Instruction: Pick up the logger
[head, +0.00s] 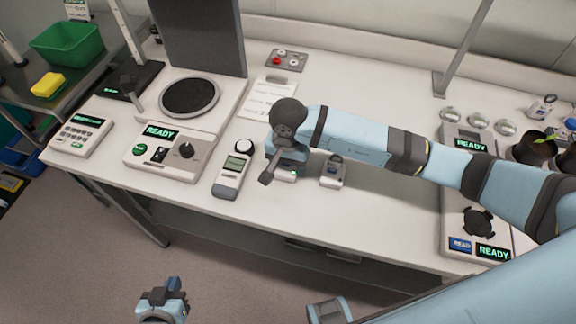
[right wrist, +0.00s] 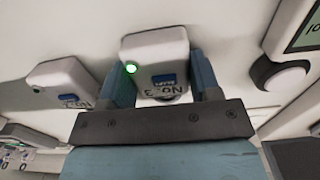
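A small white logger marked No. 3 (right wrist: 155,52), with a green light and a blue label, lies between the fingers of my right gripper (right wrist: 165,82) in the right wrist view. The fingers stand apart on either side of it; I see no clear grip. In the head view my right gripper (head: 287,168) is low over the bench, and the logger (head: 286,176) is mostly hidden under it. A second similar logger (head: 333,172) lies just to the right; it also shows in the right wrist view (right wrist: 62,82). My left gripper (head: 163,298) is low, in front of the bench; its fingers are unclear.
A handheld meter (head: 233,172) lies close to the left of my right gripper. A paper sheet (head: 272,98) and a switch box (head: 286,60) lie behind. Another READY instrument (head: 478,190) is at right.

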